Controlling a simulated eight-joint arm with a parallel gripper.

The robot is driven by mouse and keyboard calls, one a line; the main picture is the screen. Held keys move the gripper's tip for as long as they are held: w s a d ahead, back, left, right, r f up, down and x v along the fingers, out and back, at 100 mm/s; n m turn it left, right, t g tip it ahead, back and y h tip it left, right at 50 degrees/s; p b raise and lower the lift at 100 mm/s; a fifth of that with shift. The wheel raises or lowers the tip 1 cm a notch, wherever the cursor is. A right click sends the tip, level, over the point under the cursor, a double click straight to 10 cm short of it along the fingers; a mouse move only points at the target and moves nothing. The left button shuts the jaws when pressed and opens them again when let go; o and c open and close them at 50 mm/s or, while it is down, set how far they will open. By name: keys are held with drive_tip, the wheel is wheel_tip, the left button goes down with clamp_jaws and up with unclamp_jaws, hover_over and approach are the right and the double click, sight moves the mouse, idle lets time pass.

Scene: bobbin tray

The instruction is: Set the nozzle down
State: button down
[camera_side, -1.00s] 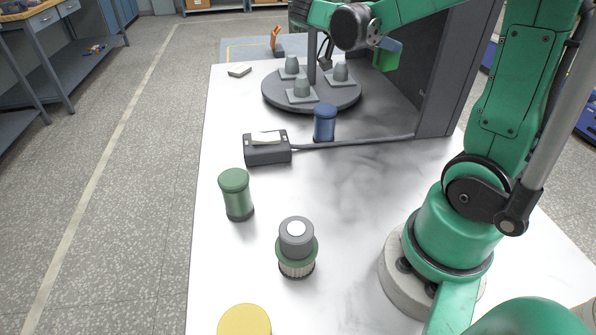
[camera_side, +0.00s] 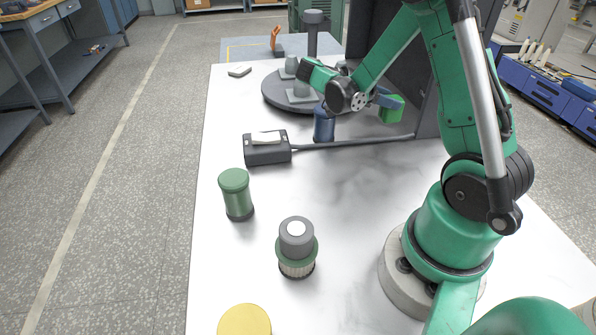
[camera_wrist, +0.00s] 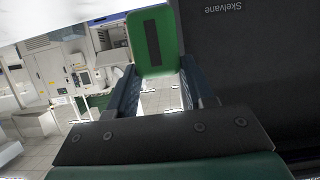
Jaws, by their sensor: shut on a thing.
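The nozzle is a green block (camera_side: 391,110) with a dark strip on its face, also seen in the wrist view (camera_wrist: 156,45). My gripper (camera_side: 382,98) is shut on it with its dark blue fingers, one on each side in the wrist view (camera_wrist: 160,82). The nozzle hangs off to the right of my wrist in the side view, in front of the dark upright panel. I cannot tell its exact height above the table. The nozzle's far side is hidden.
A round grey turntable (camera_side: 274,99) with grey cone pieces stands behind my wrist, beside a grey post (camera_side: 313,45). A blue canister (camera_side: 324,126) is just below my wrist. A black box (camera_side: 267,152) has a rod running right.

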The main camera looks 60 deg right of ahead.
drive_tip(key=shift+f, duration=3.45)
drive_tip(key=shift+f, duration=0.45)
drive_tip(key=shift+c, duration=1.3)
unclamp_jaws()
